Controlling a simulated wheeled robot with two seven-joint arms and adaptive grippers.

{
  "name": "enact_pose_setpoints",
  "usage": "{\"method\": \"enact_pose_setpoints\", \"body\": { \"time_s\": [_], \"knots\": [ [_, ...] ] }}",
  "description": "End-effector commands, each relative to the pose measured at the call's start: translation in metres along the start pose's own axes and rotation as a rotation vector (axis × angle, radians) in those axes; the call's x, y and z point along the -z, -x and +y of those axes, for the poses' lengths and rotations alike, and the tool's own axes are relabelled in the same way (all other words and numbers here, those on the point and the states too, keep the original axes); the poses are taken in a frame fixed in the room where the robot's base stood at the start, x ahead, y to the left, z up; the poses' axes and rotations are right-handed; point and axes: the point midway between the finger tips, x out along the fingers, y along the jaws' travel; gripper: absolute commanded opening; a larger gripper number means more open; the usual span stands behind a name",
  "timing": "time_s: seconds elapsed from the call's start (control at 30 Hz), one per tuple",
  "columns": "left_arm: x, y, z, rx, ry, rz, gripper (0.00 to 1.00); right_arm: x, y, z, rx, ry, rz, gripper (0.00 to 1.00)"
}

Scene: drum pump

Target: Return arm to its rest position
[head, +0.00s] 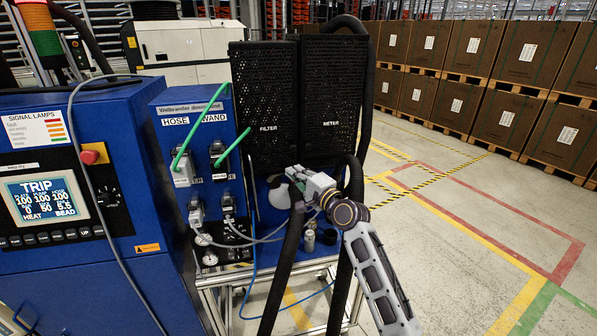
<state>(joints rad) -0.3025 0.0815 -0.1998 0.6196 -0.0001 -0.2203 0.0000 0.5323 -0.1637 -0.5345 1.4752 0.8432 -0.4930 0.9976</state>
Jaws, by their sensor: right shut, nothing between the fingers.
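My right arm comes in from the lower right. Its gripper (296,178) is shut and empty, in front of the lower edge of the black perforated panels marked FILTER (266,105) and METER (333,100). A white rounded part (279,196) shows just beside and below the fingers; I cannot tell whether they touch it. A thick black hose (357,110) runs down behind my right wrist, and dark hoses hang below it. My left gripper is not in view.
A blue cabinet (150,275) with a screen reading TRIP (45,200) stands at left. The HOSE and WAND panel (192,110) has green levers, cables and gauges. A metal frame cart (215,281) stands below. Stacked boxes (480,50) line the back right; the marked floor (450,220) is clear.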

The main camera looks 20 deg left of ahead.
Motion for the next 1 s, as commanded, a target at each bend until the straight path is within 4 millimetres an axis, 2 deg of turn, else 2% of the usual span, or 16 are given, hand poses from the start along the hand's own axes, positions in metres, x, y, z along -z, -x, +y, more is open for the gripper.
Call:
{"method": "enact_pose_setpoints", "body": {
  "time_s": [0.27, 0.67, 0.87, 1.0],
  "knots": [
    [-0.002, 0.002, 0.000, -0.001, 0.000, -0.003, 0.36, -0.001, -0.001, 0.001, 0.000, 0.000, 0.002, 0.00],
    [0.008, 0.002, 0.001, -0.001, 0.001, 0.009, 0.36, -0.001, -0.001, 0.001, 0.000, 0.011, 0.002, 0.00],
    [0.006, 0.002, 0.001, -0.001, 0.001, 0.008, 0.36, -0.001, -0.001, 0.000, 0.004, 0.104, 0.005, 0.00],
    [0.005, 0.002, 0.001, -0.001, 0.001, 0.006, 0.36, 0.003, -0.001, -0.003, 0.016, 0.237, 0.023, 0.00]
  ]
}}
